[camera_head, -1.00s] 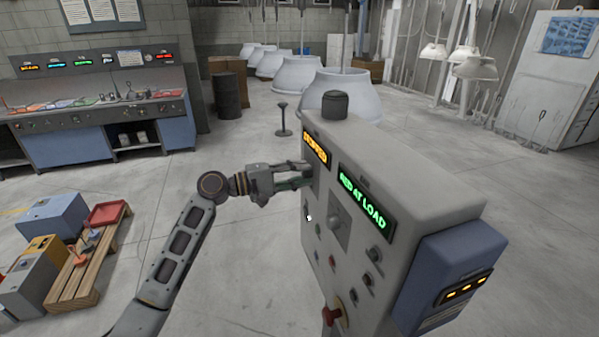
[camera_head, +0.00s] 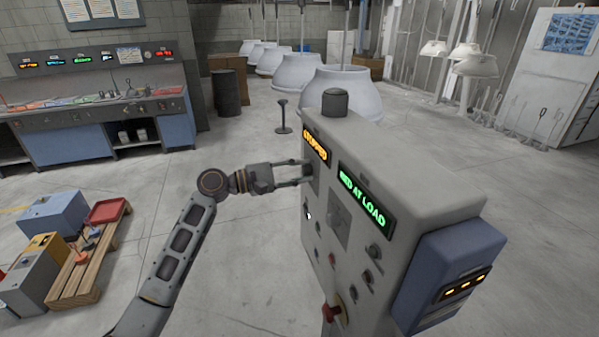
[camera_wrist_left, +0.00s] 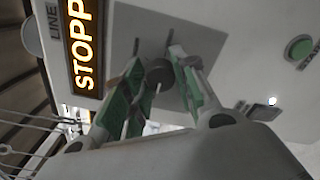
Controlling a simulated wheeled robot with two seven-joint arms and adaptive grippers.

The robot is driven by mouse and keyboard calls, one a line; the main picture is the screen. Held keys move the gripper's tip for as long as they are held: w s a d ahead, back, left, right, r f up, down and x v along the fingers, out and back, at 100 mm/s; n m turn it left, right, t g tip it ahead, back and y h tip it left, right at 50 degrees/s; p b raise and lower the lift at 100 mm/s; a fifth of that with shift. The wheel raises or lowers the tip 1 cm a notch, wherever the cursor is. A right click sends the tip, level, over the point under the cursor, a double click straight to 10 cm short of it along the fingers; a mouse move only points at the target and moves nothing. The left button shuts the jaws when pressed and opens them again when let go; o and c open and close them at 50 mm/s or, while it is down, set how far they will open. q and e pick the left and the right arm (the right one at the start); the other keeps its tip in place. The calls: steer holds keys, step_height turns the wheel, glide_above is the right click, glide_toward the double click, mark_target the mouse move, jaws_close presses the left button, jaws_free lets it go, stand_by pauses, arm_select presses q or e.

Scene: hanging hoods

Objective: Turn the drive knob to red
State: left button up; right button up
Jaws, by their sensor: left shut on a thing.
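A grey control cabinet (camera_head: 400,180) stands at the right of the head view. It has an amber "STOPPED" display (camera_head: 315,146) and a green display (camera_head: 362,200) ending in "AT LOAD". My left gripper (camera_head: 306,172) reaches the cabinet face just below the amber display. In the left wrist view its green-padded fingers (camera_wrist_left: 158,82) are shut on a dark round knob (camera_wrist_left: 159,72) with a pale line, in front of a grey square plate (camera_wrist_left: 170,42). The knob's label and any red mark are not readable. My right gripper is not in view.
Several small knobs and buttons sit lower on the cabinet face, with a red handle (camera_head: 330,312) near the bottom. A green button (camera_wrist_left: 299,48) shows in the wrist view. A wooden pallet (camera_head: 78,275) with a red tray (camera_head: 107,211) stands at left. The floor between is clear.

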arm_select(q)
steer(key=o, duration=1)
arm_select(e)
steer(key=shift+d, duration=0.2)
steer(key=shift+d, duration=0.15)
arm_select(q)
steer(key=shift+a, duration=0.1)
steer(key=shift+s+a+f, duration=0.1)
steer(key=shift+a, duration=0.3)
steer(key=v, duration=1.1)
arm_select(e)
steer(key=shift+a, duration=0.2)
